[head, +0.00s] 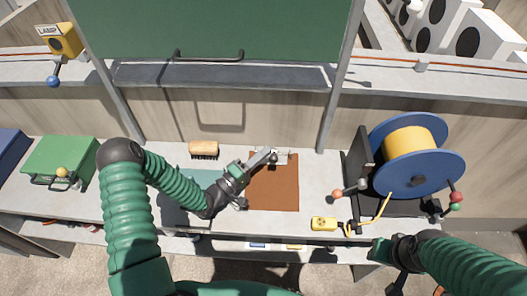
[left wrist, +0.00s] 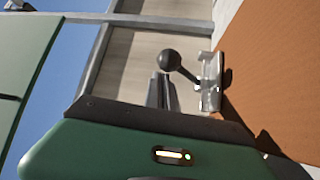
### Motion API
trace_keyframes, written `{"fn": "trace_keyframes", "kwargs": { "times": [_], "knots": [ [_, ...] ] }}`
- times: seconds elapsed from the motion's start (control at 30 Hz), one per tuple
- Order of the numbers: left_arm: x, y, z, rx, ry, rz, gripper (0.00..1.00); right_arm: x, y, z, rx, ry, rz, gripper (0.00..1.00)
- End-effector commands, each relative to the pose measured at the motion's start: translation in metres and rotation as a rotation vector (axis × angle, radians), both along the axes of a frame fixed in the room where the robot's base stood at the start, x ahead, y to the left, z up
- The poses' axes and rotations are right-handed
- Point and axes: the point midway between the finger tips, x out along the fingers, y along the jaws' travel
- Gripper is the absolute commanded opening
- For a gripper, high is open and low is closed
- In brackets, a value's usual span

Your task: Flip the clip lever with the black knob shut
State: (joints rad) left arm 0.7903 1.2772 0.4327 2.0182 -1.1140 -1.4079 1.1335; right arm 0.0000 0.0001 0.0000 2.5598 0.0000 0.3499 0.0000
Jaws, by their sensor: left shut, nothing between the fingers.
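A metal clip (head: 284,156) sits at the far edge of a brown sheet (head: 274,190) on the bench. In the left wrist view the clip (left wrist: 211,82) has a short lever ending in a black knob (left wrist: 171,60). The lever sticks out from the clip, away from the brown sheet. My left gripper (head: 268,155) is shut and empty, with its fingertips close by the knob. In the left wrist view the fingertips (left wrist: 162,88) show just below the knob; contact cannot be told. My right gripper (head: 396,284) is low at the right, mostly hidden by its arm.
A brush (head: 203,150) lies left of the clip. A blue reel with yellow cable (head: 411,143) stands at the right, a yellow box (head: 323,224) before it. A green case (head: 60,159) is at the left. A raised green panel (head: 210,30) hangs behind the bench.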

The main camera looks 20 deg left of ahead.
Motion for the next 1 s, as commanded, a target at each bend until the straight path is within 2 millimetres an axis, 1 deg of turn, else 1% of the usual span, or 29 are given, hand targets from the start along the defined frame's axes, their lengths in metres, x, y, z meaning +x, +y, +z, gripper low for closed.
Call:
{"fn": "trace_keyframes", "kwargs": {
  "times": [0.23,0.8,0.93,1.0],
  "knots": [
    [-0.006,-0.001,-0.006,0.0,0.001,0.0,0.0,0.0,0.0,-0.004,0.0,0.0,0.0,0.36],
    [-0.007,-0.002,-0.007,0.0,0.001,0.0,0.0,0.0,0.0,-0.005,0.0,0.0,0.0,0.36],
    [-0.006,-0.001,0.0,0.001,0.0,0.0,0.0,0.0,0.0,-0.004,0.0,0.0,0.0,0.36],
    [-0.006,-0.001,0.011,0.001,-0.001,-0.001,0.0,0.0,0.0,-0.004,0.0,0.0,0.0,0.36]
  ]
}}
